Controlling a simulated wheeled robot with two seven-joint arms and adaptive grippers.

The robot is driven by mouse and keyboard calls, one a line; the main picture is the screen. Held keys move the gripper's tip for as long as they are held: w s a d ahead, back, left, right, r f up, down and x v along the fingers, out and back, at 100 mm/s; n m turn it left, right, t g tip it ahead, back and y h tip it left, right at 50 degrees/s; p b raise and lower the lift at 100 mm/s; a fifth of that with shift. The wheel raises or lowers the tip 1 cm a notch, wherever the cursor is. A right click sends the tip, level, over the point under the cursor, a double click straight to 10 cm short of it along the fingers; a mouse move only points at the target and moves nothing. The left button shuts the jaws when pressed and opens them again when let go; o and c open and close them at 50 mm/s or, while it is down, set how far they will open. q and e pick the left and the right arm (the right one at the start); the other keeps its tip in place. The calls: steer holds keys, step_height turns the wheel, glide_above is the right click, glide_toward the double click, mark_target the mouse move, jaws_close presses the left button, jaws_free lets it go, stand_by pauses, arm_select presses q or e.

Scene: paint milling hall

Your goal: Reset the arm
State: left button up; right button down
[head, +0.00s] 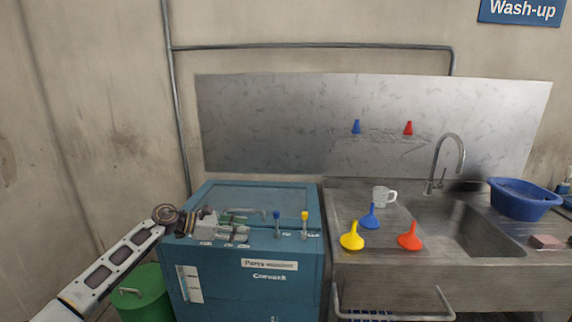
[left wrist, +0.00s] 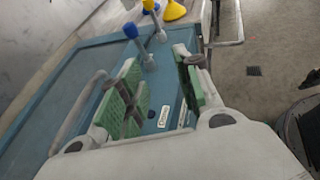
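My left arm comes in from the lower left in the head view. Its gripper (head: 236,227) is over the front top edge of a blue parts washer (head: 250,277). In the left wrist view its green-padded fingers (left wrist: 160,85) stand apart, with the washer's blue panel and a white label (left wrist: 164,116) showing between them. I see nothing clamped between the pads. A blue-knobbed lever (head: 277,220) and a yellow-knobbed lever (head: 304,221) stand upright right of the gripper, apart from it. They also show beyond the fingers in the left wrist view. My right gripper is not in view.
A green bin (head: 143,294) stands left of the washer, below my arm. At the right is a steel sink (head: 455,228) with yellow (head: 352,238), blue (head: 370,218) and red (head: 410,238) funnels, a clear mug (head: 384,196) and a blue basin (head: 523,201). A wall stands close behind.

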arm_select(q)
steer(key=s+d+r+n+t, duration=0.25)
steer(key=d+n+t, duration=0.35)
steer(key=n+t, duration=0.85)
steer(key=s+a+f+n+g+y, duration=0.3)
steer(key=s+a+f+n+y, duration=0.4)
steer(key=n, duration=0.6)
steer(key=s+a+f+n+g+y, duration=0.3)
steer(key=s+a+f+n+y, duration=0.45)
steer(key=n, duration=0.65)
steer(key=s+d+f+n+g+h, duration=0.1)
steer(key=s+f+n+g, duration=0.35)
steer(key=s, duration=0.65)
steer(key=s+d+f+n+g+h, duration=0.1)
steer(key=s+f+n+g, duration=0.35)
steer(key=s, duration=0.65)
step_height(320, 180, down, 34)
steer(key=s+a+m+g, duration=0.2)
steer(key=a, duration=0.1)
steer(key=s+a+f, duration=0.4)
steer(key=s+f, duration=0.5)
steer(key=s, duration=0.1)
steer(key=s+a+f+y+p, duration=0.1)
steer(key=s+a+f, duration=0.3)
steer(key=s+f, duration=0.6)
steer(key=shift+s+g, duration=0.35)
steer(key=shift+g, duration=0.1)
